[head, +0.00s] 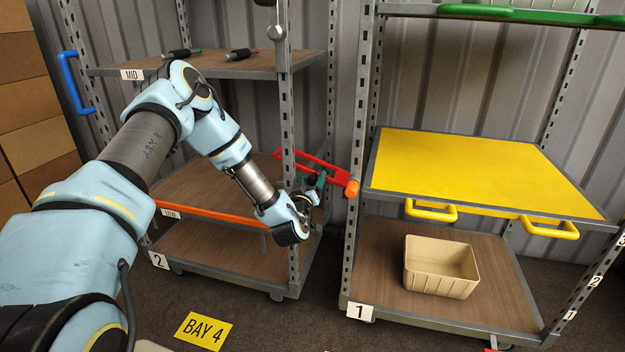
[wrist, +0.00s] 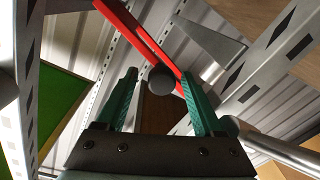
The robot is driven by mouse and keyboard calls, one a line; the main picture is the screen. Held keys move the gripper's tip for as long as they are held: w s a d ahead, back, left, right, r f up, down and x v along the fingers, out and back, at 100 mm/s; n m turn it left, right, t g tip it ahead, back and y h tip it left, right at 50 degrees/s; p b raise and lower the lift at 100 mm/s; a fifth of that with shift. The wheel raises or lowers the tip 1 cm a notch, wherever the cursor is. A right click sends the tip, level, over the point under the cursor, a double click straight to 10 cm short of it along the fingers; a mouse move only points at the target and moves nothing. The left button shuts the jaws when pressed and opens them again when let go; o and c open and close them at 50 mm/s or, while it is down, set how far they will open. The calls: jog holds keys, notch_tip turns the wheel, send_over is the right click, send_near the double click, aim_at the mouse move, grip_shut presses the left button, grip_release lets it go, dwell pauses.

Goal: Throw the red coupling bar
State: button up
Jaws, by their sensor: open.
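The red coupling bar (head: 318,166) spans the gap between cart 2 and cart 1, with a rounded orange-red end (head: 352,188) by cart 1's post. In the wrist view the bar (wrist: 140,35) runs diagonally from the top left down behind my fingers. My gripper (head: 317,182) is at the bar, on its near side. Its green fingers stand apart in the wrist view (wrist: 158,76). A dark round knob (wrist: 161,79) shows between the fingertips, near the bar. I cannot tell whether either finger touches it.
Cart 2 (head: 215,205) stands left with wooden shelves and an orange rail (head: 213,214). Cart 1 has a yellow shelf (head: 470,168) with yellow handles and a beige bin (head: 440,267) below. Metal posts stand close around my gripper. The floor in front has a BAY 4 sign (head: 204,331).

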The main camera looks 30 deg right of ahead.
jog(key=shift+w+d, duration=0.3)
jog(key=shift+w, duration=0.1)
jog(key=c, duration=1.1)
jog(key=shift+s+d, duration=0.1)
dwell(0.5)
